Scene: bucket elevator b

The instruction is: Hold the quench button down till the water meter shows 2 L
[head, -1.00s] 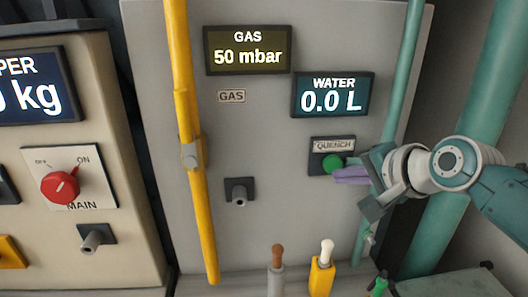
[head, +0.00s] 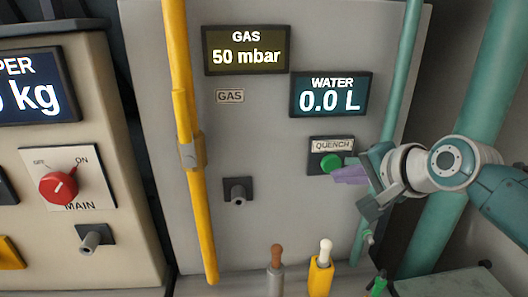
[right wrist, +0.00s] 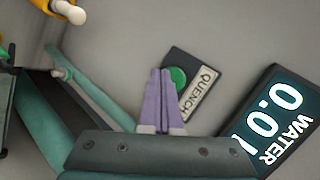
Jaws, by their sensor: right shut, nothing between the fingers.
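The green quench button (head: 331,163) sits on a dark plate under a QUENCH label (head: 332,145) on the grey panel. The water meter (head: 331,95) above it reads 0.0 L. My right gripper (head: 337,175) is shut and empty, its purple fingertips just below and right of the button in the head view. In the right wrist view the shut fingers (right wrist: 160,75) overlap part of the button (right wrist: 177,77). I cannot tell whether the tips touch it. My left gripper is not in view.
A yellow gas pipe (head: 187,120) runs down the panel, with a gas meter (head: 246,51) reading 50 mbar. A teal pipe (head: 402,75) stands right of the water meter. A red main knob (head: 59,187) is at left. Several levers stand below the panel.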

